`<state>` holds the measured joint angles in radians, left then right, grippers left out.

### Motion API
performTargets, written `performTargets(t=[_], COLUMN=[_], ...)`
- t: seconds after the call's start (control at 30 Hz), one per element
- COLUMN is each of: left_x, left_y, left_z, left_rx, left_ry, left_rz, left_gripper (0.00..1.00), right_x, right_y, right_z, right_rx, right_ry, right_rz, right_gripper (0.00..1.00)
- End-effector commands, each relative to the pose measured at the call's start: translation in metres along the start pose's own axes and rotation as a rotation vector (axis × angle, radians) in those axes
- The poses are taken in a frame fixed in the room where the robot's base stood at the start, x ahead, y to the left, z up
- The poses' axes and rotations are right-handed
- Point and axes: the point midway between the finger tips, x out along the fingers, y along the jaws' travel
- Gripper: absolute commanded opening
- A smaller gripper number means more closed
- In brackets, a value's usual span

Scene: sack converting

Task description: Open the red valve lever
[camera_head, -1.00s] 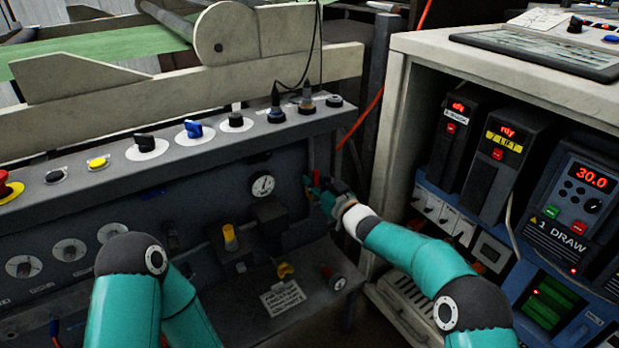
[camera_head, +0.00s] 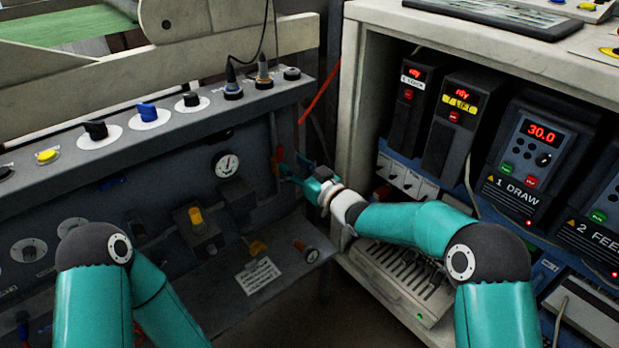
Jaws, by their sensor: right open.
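The red valve lever (camera_head: 277,162) shows as a thin, dark red upright strip at the right end of the grey control panel, below its top ledge. My right gripper (camera_head: 289,171) is open just to the right of it. Its fingers point left toward the lever, and the near finger overlaps the lever's lower part. The picture is too small to tell whether they touch. My left arm is bent at the lower left, and its gripper is out of view.
A pressure gauge (camera_head: 227,165) and a yellow-topped knob (camera_head: 196,216) sit left of the lever. A pale cabinet (camera_head: 351,120) with drive units stands close on the right. A red-ended fitting (camera_head: 306,250) and a paper label (camera_head: 257,276) are below.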

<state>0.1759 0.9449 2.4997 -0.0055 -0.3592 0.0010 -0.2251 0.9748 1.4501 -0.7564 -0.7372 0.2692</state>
Motion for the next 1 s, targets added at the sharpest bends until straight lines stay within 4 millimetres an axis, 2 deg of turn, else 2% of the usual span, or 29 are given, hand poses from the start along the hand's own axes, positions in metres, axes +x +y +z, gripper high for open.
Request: performTargets(t=[0.1, 0.33, 0.5, 0.9, 1.0], left_x=[0.000, 0.000, 0.000, 0.001, 0.000], left_y=[0.000, 0.000, 0.000, 0.000, 0.000], left_z=[0.000, 0.000, 0.000, 0.000, 0.000], left_rx=[0.000, 0.000, 0.000, 0.000, 0.000], left_ry=[0.000, 0.000, 0.000, 0.000, 0.000], left_rz=[0.000, 0.000, 0.000, 0.000, 0.000], left_gripper=[0.40, 0.40, 0.40, 0.40, 0.40], right_x=[-0.022, -0.049, -0.055, -0.055, -0.058], right_y=[0.001, 0.001, 0.000, 0.001, 0.008], right_z=[0.001, 0.002, 0.002, 0.002, 0.004], right_rx=[0.002, 0.002, 0.002, 0.001, 0.005], right_ry=[-0.003, -0.002, -0.002, -0.002, -0.005], right_rz=[0.002, 0.002, 0.001, 0.002, 0.014], right_gripper=[0.44, 0.44, 0.44, 0.44, 0.44])
